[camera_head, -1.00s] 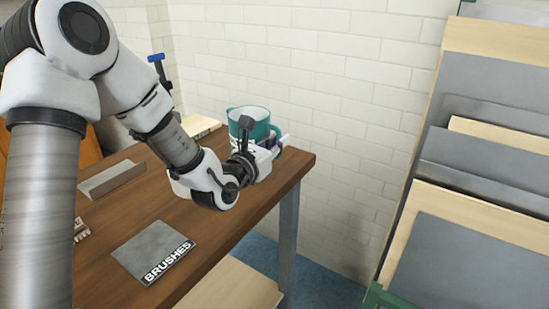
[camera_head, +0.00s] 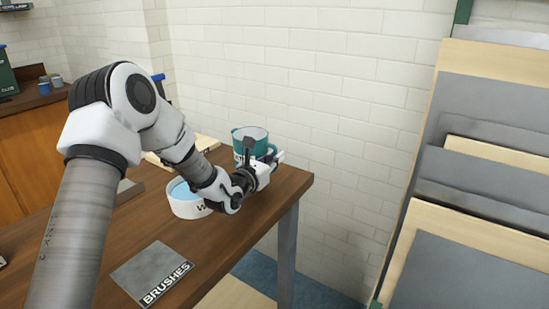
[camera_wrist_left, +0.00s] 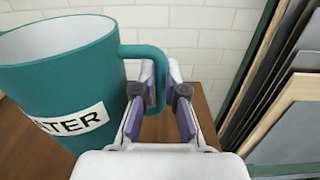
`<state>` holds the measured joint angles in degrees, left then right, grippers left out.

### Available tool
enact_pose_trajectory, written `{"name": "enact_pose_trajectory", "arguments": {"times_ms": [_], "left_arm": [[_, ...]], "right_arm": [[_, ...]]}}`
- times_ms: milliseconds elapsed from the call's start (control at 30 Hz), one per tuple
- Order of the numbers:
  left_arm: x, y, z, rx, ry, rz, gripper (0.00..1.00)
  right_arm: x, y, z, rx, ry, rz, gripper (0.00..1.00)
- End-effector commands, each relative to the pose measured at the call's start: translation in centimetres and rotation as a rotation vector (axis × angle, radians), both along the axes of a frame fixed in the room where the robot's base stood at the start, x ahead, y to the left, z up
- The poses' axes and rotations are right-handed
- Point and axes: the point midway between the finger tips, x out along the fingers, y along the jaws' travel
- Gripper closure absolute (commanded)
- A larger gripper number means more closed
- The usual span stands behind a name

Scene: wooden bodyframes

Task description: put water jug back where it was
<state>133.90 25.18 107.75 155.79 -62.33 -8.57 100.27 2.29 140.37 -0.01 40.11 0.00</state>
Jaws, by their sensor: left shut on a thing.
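The teal water jug (camera_head: 262,142) is at the far right end of the wooden table in the head view, partly hidden by my left gripper (camera_head: 277,160). In the left wrist view the jug (camera_wrist_left: 65,70) fills the left side, with a white label ending in "TER". My left gripper (camera_wrist_left: 158,110) is shut on the jug's handle, with its fingers on either side of it. The jug looks upright; whether it touches the table I cannot tell. My right gripper is not in view.
A white bowl (camera_head: 186,207) with blue inside stands left of my left gripper. A grey plate marked "BRUSHES" (camera_head: 152,272) lies near the table's (camera_head: 225,237) front edge. A rack of boards (camera_head: 490,180) stands at right. A brick wall is behind.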

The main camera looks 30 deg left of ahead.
Motion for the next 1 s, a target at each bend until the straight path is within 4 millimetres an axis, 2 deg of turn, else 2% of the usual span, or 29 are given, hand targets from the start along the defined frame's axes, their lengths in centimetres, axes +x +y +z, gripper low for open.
{"name": "enact_pose_trajectory", "arguments": {"times_ms": [33, 100, 500, 667, 900, 1000], "left_arm": [[0.0, 0.0, -0.2, 0.000, 0.000, 0.000, 0.86], [0.0, 0.0, -0.1, 0.000, 0.000, 0.000, 0.65], [-0.4, 0.1, 0.3, -0.002, 0.001, 0.001, 0.65], [-3.7, 0.3, 0.2, -0.006, 0.000, 0.002, 0.65], [-9.9, 0.7, 0.3, -0.009, 0.000, 0.003, 0.65], [-11.3, 0.8, 0.3, -0.005, 0.000, 0.002, 0.65]], "right_arm": [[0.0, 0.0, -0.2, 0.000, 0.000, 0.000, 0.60], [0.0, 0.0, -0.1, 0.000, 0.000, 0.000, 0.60], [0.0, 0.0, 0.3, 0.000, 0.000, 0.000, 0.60], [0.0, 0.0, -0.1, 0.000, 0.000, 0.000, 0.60], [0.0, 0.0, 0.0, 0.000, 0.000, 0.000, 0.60], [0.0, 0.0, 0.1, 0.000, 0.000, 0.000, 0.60]]}}
